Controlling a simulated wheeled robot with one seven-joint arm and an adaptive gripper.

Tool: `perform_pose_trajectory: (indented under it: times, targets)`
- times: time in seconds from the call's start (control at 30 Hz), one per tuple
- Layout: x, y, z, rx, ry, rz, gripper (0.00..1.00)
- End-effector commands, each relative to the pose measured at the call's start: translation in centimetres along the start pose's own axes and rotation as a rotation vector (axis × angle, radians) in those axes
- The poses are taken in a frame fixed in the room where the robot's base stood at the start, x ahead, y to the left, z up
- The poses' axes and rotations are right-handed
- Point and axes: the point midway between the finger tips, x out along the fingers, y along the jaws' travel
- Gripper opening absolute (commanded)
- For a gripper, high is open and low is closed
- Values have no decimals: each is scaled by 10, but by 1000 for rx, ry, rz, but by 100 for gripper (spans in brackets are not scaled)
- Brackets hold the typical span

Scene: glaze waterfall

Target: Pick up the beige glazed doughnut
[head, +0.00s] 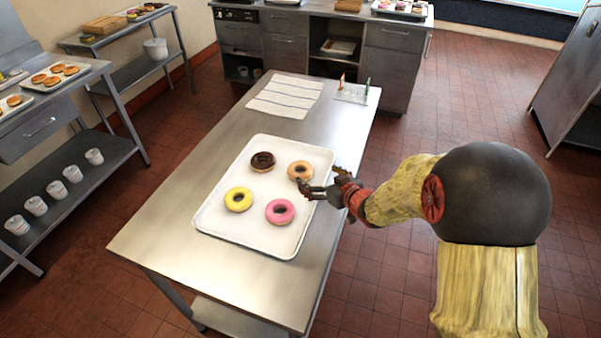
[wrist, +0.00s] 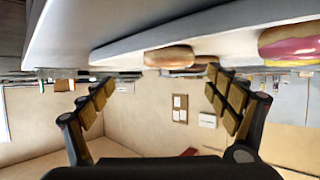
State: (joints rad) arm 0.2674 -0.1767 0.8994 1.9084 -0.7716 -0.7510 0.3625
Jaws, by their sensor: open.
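The beige glazed doughnut (head: 308,166) lies at the back right of a white tray (head: 233,224) on a steel table. My gripper (head: 309,189) is low over the tray's right edge, just in front of this doughnut, with its fingers pointing left. In the wrist view, which looks upside down, the open fingers (wrist: 162,86) are well apart with nothing between them. The beige doughnut also shows there, edge-on (wrist: 170,57), beyond the fingertips and between them. I cannot see contact with it.
A chocolate doughnut (head: 263,154) lies left of the beige one, a yellow one (head: 231,202) at front left, a pink one (head: 272,213) at front right. A striped cloth (head: 285,97) and a small rack (head: 351,93) lie farther back. The table's near end is clear.

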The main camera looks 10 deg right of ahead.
Motion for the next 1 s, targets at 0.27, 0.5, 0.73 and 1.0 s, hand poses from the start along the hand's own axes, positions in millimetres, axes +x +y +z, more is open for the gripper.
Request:
perform_pose_trajectory:
  times: [0.27,0.5,0.73,1.0]
  targets:
    - [25,-6,6,7,19,-28,90]
    - [53,-13,5,6,19,-28,90]
    - [79,-15,3,7,18,-26,90]
    - [81,-15,2,8,17,-25,90]
